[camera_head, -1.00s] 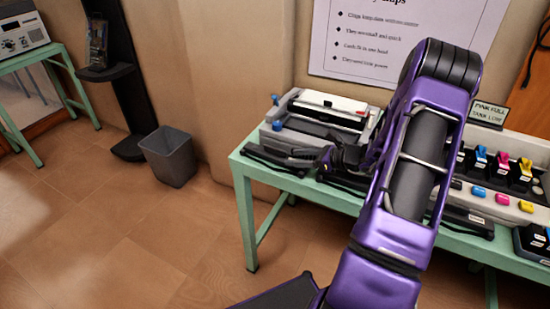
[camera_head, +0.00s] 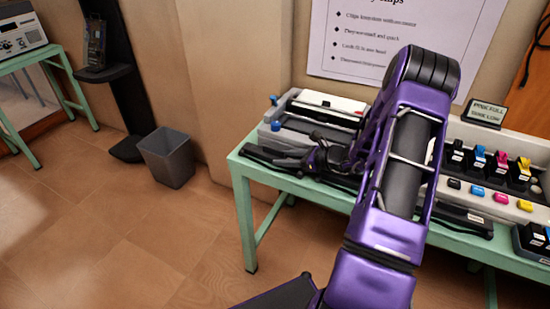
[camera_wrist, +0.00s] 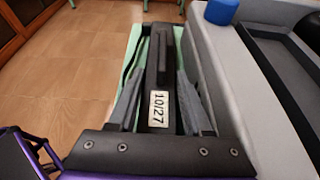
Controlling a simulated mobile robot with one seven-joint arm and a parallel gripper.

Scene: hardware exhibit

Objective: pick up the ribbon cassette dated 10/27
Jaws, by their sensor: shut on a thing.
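The ribbon cassette (camera_wrist: 158,65) is a long black bar with a white label reading 10/27, seen in the wrist view. My gripper (camera_wrist: 160,85) has one grey finger on each side of it and is shut on it near the label. In the head view my gripper (camera_head: 325,158) is low over the left end of the green table (camera_head: 240,168), in front of the printer. There the cassette is a dark shape partly hidden by my gripper, and its label cannot be read. Whether it still touches the table cannot be told.
A grey printer with blue knobs (camera_head: 310,118) stands right behind the gripper. Another dark bar (camera_head: 465,220) lies on the table's front right, near a holder with coloured cartridges (camera_head: 500,190). A wall poster (camera_head: 385,40) hangs behind. A bin (camera_head: 167,158) stands on the floor.

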